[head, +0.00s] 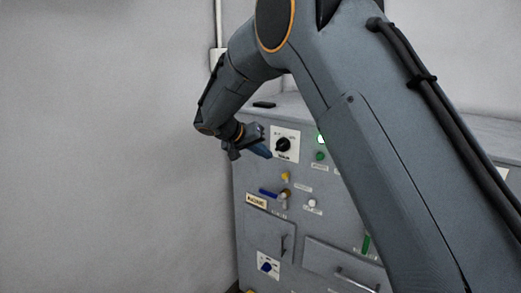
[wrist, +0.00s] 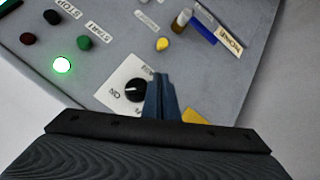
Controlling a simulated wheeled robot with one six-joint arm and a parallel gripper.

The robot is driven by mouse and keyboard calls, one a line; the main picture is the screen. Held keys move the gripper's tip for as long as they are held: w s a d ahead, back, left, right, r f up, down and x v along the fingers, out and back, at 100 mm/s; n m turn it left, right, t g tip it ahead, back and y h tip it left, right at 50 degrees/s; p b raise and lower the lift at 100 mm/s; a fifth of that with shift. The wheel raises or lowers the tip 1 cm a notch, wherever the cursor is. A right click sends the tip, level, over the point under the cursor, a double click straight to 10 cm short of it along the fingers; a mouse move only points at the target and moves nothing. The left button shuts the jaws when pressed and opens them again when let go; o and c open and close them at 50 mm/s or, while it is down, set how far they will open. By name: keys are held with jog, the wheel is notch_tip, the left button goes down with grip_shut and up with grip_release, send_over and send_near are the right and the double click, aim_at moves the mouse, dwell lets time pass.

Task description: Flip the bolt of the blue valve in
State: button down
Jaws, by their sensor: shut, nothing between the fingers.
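The blue valve shows as a blue lever (head: 268,193) beside a brass-coloured body (head: 285,195) on the grey panel front. In the wrist view its blue lever (wrist: 203,34) and brass body (wrist: 181,20) are near the top right. A small yellow piece (head: 285,176) is just above the valve; it also shows in the wrist view (wrist: 162,44). I cannot tell which part is the bolt. My gripper (head: 266,153) is shut and empty, near the black rotary knob (head: 283,144) and above the valve, apart from it. Its fingertips (wrist: 160,76) show in the wrist view beside the knob.
A lit green lamp (head: 320,139) and a green button (head: 319,156) are right of the knob. A white button (head: 311,203) is right of the valve. A drawer handle (head: 356,281) and a blue knob (head: 266,267) are lower. A bare wall (head: 110,150) stands left.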

jog(key=w+d+f+p, duration=0.2)
jog(key=d+f+p, duration=0.1)
jog(key=f, duration=0.3)
jog(key=shift+w+d+f, duration=0.2)
jog(key=shift+d+f, duration=0.2)
jog(key=shift+d, duration=0.45)
jog(key=shift+f, duration=0.1)
notch_tip(320, 180, down, 4)
jog(key=b, duration=0.4)
jog(key=shift+r, duration=0.25)
jog(key=w+r+b+v, duration=0.1)
jog(key=w+b+v, duration=0.1)
jog(key=v, duration=1.1)
jog(key=shift+w+a+r+b, duration=0.15)
jog(key=shift+a+r+b, duration=0.1)
jog(key=shift+r+b, duration=0.15)
